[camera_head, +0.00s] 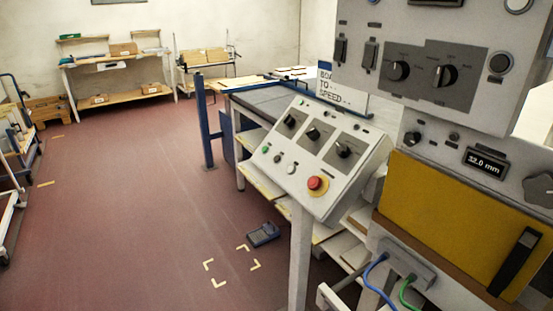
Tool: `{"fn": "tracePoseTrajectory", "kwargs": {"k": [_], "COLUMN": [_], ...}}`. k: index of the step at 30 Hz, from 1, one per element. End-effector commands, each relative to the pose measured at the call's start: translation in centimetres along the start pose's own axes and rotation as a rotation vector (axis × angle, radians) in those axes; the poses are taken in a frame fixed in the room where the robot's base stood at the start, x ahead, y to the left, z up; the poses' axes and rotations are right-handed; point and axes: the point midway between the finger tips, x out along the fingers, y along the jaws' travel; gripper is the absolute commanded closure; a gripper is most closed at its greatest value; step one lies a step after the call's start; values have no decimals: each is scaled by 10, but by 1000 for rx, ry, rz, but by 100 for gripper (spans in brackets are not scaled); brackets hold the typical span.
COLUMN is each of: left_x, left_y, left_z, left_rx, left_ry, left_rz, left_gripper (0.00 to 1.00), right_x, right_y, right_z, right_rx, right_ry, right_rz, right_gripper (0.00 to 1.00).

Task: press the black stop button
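A sloped grey control console (345,189) stands on a post right of centre. Low on its face is a small dark round button (277,158), with a pale round button (291,169) beside it. A red mushroom button (317,184) on a yellow ring sits at the console's lower right corner. The upright panel at upper right carries a dark round button (499,63) in a ring. I cannot read labels, so I cannot tell which dark button is the stop button. Neither of my grippers is in view.
The console also has several black rotary knobs (313,133). A yellow panel (450,220) with a black handle is at the right. A blue post (205,125) stands left of the conveyor. A blue-grey pedal (263,234) lies near floor corner marks. The red floor (120,210) at left is clear.

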Motion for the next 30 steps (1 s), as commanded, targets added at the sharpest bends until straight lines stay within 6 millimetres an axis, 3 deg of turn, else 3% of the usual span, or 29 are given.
{"fn": "tracePoseTrajectory", "kwargs": {"k": [2, 15, 30], "left_x": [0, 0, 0], "left_y": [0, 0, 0], "left_z": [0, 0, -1], "left_rx": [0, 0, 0], "left_ry": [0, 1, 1], "left_rz": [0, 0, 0], "left_gripper": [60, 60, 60], "right_x": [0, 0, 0], "right_y": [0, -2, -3], "right_z": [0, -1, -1], "right_rx": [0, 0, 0], "right_ry": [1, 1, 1], "right_rz": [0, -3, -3], "right_gripper": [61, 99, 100]}}
